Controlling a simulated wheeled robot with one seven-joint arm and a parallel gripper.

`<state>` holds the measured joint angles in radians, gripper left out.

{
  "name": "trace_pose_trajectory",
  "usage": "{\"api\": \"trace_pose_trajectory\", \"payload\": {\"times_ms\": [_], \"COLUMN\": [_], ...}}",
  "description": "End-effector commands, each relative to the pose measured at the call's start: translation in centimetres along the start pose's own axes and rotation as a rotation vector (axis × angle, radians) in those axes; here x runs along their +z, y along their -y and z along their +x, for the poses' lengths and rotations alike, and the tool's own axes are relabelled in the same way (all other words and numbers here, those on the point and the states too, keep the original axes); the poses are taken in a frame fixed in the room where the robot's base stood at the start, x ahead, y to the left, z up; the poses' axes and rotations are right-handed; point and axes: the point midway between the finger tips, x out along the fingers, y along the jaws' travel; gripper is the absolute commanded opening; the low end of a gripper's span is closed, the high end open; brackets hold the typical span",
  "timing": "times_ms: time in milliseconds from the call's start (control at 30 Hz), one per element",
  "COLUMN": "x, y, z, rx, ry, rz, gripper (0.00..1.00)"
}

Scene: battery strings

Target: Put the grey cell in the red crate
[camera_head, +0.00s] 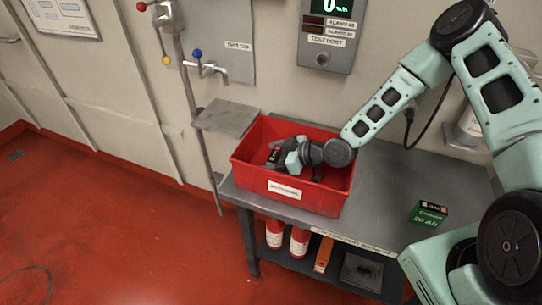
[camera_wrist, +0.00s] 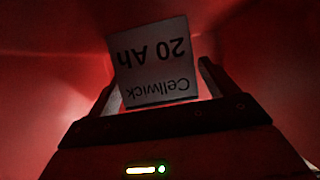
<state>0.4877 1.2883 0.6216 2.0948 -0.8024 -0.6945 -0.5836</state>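The red crate (camera_head: 310,197) stands on the table's left part. My gripper (camera_head: 283,155) is down inside it. A cell (camera_head: 273,155) shows as a small dark shape at the gripper's end, partly hidden by the gripper. In the wrist view the cell (camera_wrist: 155,62) has a greyish face reading "Cellwick 20 Ah" upside down. It sits slightly tilted between the fingers of my gripper (camera_wrist: 160,80). The fingers are wide apart, with a narrow gap at the right finger, so the gripper looks open around the cell. The light is dim and red.
A green cell (camera_head: 428,213) marked 20 Ah stands on the grey table (camera_head: 385,190) to the right. A small grey shelf (camera_head: 228,117) and a pipe are left of the crate. Red bottles (camera_head: 299,241) stand on the lower shelf. The table between crate and green cell is clear.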

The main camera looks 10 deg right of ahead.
Motion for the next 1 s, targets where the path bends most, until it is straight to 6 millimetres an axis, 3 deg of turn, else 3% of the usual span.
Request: {"api": "trace_pose_trajectory", "payload": {"times_ms": [267,700,1000], "x": [-0.1,0.0,-0.2], "y": [-0.1,-0.1,0.0], "z": [-0.4,-6.8,-7.6], "rx": [0.001,0.002,0.0], "ry": [0.0,0.0,0.0], "rz": [0.0,0.0,-0.001], "gripper": [0.85,0.85,0.85]}}
